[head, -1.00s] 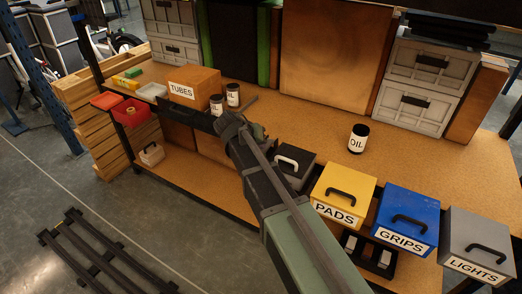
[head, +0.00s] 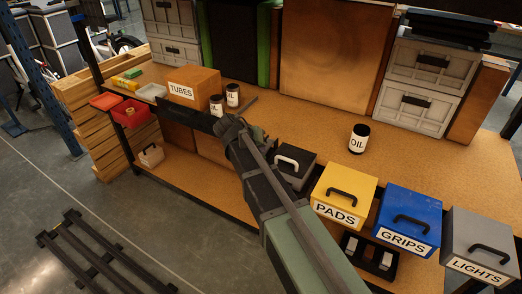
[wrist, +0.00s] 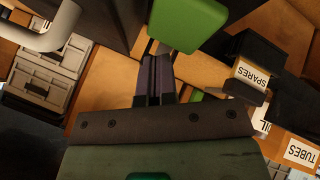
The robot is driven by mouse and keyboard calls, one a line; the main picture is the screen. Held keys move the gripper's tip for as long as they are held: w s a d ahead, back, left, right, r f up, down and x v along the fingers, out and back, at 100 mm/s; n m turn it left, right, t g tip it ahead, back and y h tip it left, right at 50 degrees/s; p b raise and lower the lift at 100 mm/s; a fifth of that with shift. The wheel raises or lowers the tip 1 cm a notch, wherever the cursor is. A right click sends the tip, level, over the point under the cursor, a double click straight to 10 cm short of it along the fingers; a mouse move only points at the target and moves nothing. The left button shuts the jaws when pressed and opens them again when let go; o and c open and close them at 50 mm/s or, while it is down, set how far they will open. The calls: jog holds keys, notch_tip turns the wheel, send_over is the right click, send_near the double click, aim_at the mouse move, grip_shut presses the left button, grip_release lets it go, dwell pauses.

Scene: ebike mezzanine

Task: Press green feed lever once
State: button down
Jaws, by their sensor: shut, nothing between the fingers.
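A bright green block (wrist: 187,22), which looks like the feed lever's pad, is at the top middle of the wrist view. My gripper (wrist: 154,60) is shut and empty, with its dark fingers just below and left of the green block in that picture. I cannot tell whether they touch it. A smaller green piece (wrist: 195,97) shows behind the gripper body. In the head view my arm crosses the bench, and I cannot make out the lever or the fingertips there.
The TUBES box (head: 193,82) is left.

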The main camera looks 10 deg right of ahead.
jog(key=shift+s+f+b, duration=0.1)
jog(key=shift+f+b, duration=0.8)
jog(key=shift+f, duration=0.05)
dwell(0.6)
jog(key=shift+w+d+r+p, duration=0.1)
jog(key=shift+r+p, duration=1.2)
jog(key=shift+w+r+p, duration=0.1)
jog(key=shift+r+p, duration=1.15)
notch_tip(320, 180, up, 5)
jog(key=p, duration=0.5)
jog(key=shift+w+d, duration=0.15)
jog(key=s+n+g+y+p, duration=0.3)
jog(key=s+y, duration=0.4)
jog(key=s, duration=1.6)
jog(key=shift+d+g+p, duration=0.15)
jog(key=shift+g+p, duration=0.25)
jog(key=shift+p, duration=0.15)
